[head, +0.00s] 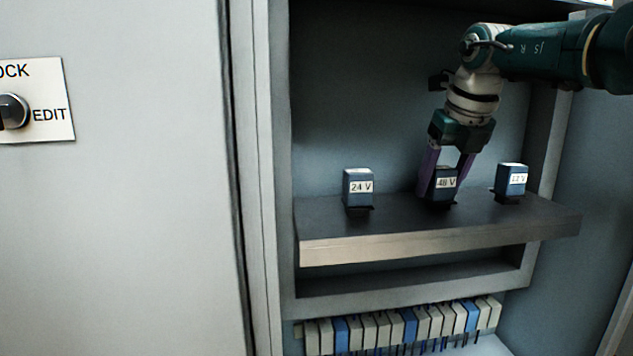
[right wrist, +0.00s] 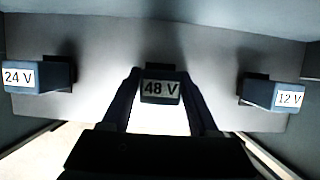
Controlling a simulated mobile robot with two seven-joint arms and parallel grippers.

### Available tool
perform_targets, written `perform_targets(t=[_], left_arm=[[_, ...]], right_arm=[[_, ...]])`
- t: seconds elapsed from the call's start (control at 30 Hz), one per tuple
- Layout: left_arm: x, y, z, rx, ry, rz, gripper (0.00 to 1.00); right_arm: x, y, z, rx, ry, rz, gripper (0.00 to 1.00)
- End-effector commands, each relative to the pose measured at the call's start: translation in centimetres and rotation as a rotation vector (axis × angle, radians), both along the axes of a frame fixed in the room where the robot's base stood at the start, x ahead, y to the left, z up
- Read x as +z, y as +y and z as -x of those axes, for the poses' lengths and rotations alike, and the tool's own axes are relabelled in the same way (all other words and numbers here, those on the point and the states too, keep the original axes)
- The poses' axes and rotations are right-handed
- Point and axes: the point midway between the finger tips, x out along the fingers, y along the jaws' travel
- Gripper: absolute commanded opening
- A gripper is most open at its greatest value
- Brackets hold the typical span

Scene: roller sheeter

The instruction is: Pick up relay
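Three dark blue relays with white labels stand in a row on a shelf (head: 400,240) in the cabinet. The 24 V relay (head: 358,187) is at left, the 48 V relay (head: 443,184) in the middle, the 12 V relay (head: 511,180) at right. My right gripper (head: 443,178) reaches down with its purple fingers on either side of the 48 V relay. In the right wrist view the 48 V relay (right wrist: 160,90) sits between the fingertips (right wrist: 160,80). Whether the fingers press on it is unclear. My left gripper is not in view.
A row of beige and blue terminal blocks (head: 395,327) lies below the shelf. A grey panel with a key switch (head: 14,111) fills the left. The cabinet's side frame (head: 262,180) bounds the recess. The shelf is clear between the relays.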

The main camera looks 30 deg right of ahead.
Motion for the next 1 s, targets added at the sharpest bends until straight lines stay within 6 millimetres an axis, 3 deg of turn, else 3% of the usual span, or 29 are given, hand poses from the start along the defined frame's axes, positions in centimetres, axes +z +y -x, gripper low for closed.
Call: perform_targets(t=[0.07, 0.5, 0.83, 1.0], left_arm=[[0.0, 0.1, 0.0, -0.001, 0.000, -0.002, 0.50], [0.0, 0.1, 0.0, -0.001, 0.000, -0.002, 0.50], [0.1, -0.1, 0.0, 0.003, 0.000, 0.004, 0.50], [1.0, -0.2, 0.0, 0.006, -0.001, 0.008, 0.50]], right_arm=[[0.0, 0.0, 0.0, 0.000, 0.000, 0.000, 0.50], [0.0, 0.0, 0.0, 0.000, 0.000, 0.000, 0.01], [0.1, 0.0, 0.0, 0.000, 0.000, 0.000, 0.00], [1.3, 0.0, 0.0, 0.000, -0.001, 0.000, 0.00]])
